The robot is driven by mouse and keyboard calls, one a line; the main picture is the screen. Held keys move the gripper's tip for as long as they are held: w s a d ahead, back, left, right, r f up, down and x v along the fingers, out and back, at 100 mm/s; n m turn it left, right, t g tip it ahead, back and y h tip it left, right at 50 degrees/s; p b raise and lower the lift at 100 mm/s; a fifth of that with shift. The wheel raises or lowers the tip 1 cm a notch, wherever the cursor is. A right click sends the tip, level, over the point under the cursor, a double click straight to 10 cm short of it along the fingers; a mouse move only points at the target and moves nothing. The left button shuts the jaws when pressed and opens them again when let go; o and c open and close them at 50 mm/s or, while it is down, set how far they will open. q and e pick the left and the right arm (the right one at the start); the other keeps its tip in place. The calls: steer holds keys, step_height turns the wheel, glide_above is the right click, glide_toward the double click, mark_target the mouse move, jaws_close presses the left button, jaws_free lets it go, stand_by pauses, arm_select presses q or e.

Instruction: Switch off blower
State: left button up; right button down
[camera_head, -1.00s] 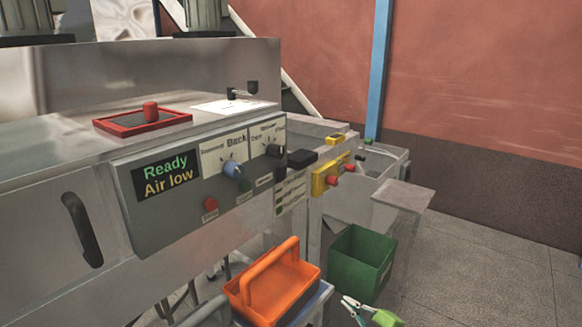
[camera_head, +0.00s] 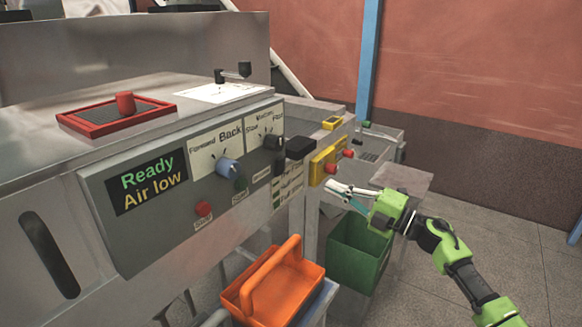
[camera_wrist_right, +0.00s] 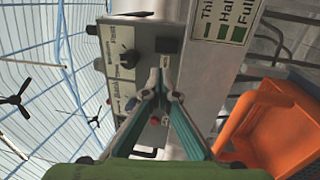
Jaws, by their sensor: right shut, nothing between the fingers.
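The grey control panel (camera_head: 150,215) on the machine's front has a screen (camera_head: 150,182) reading "Ready" and "Air low". It carries a blue knob (camera_head: 229,170), a black knob (camera_head: 272,142), a red button (camera_head: 203,208) and a green button (camera_head: 240,184). I cannot tell which control is the blower's. My green right gripper (camera_head: 334,187) is shut and empty, right of the panel and apart from it, in front of the yellow box (camera_head: 322,168) with red buttons. In the right wrist view its fingertips (camera_wrist_right: 161,78) meet before the panel (camera_wrist_right: 150,42). My left gripper is not in view.
An orange basket (camera_head: 240,305) with a raised handle stands below the panel. A green bin (camera_head: 350,265) stands under my right gripper. A black block (camera_head: 300,147) sticks out at the panel's right end.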

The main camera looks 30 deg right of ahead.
mark_target(282, 162)
steer(key=p+x, duration=0.4)
steer(key=x, duration=0.9)
steer(key=shift+d+r+p, duration=0.15)
steer(key=shift+p, duration=0.2)
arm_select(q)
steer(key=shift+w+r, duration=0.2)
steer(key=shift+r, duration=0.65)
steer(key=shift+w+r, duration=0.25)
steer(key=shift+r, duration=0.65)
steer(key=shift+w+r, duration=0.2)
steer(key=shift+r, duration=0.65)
arm_select(e)
steer(key=shift+w+a, duration=0.25)
steer(key=shift+w, duration=0.3)
steer(key=shift+w+a+r, duration=0.1)
steer(key=shift+w, duration=0.15)
steer(key=shift+s, duration=0.1)
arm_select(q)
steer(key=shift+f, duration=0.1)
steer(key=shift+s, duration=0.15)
